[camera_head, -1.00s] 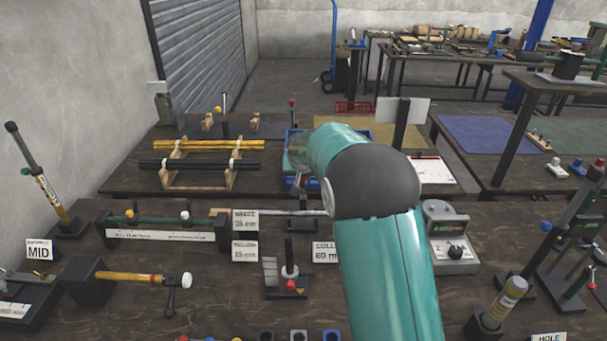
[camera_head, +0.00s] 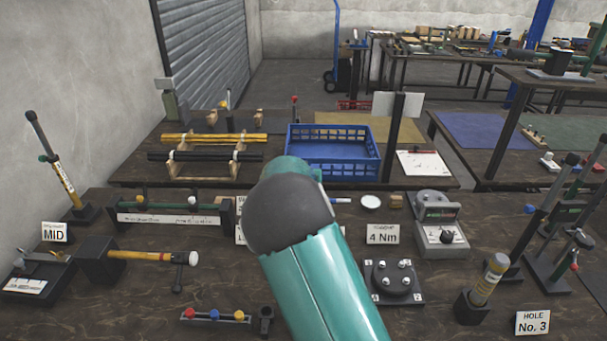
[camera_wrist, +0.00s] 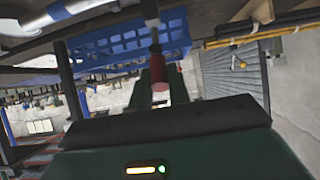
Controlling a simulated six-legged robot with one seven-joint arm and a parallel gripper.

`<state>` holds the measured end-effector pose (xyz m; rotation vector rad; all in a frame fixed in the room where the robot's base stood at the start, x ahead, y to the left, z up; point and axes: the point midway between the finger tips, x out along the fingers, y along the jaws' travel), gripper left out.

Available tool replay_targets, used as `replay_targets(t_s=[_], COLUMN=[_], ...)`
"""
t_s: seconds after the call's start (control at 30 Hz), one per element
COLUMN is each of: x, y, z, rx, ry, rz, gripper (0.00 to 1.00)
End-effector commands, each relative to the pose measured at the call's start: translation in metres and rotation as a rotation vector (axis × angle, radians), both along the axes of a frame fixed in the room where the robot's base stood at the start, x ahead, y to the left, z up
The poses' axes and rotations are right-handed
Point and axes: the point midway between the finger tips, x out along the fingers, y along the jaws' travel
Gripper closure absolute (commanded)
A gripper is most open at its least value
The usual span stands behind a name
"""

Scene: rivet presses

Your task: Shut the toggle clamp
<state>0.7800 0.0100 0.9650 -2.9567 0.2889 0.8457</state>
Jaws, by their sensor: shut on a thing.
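My gripper (camera_wrist: 160,88) shows in the wrist view, its two dark fingers on either side of a red handle (camera_wrist: 160,76). It is shut on this handle. A thin metal rod runs from the handle toward the top of the picture. I take it for the toggle clamp's handle, but the clamp's base cannot be made out. In the head view my teal arm covers the middle of the front bench, and the gripper and clamp are hidden behind it.
A blue crate (camera_head: 332,160) stands on the rear bench. Around my arm on the front bench are a "4 Nm" sign (camera_head: 382,235), a grey gauge box (camera_head: 438,222), a black plate with knobs (camera_head: 392,283) and a yellow-handled tool (camera_head: 140,254).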

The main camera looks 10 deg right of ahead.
Motion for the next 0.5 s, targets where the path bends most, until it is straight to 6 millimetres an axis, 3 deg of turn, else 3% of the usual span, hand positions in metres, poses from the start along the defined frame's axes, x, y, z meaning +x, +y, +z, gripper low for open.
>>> replay_targets(t_s=[0.5], x=[-0.0084], y=[0.0014], z=[-0.0076], rx=[-0.028], ry=[-0.144], rz=[0.000], gripper=[1.00])
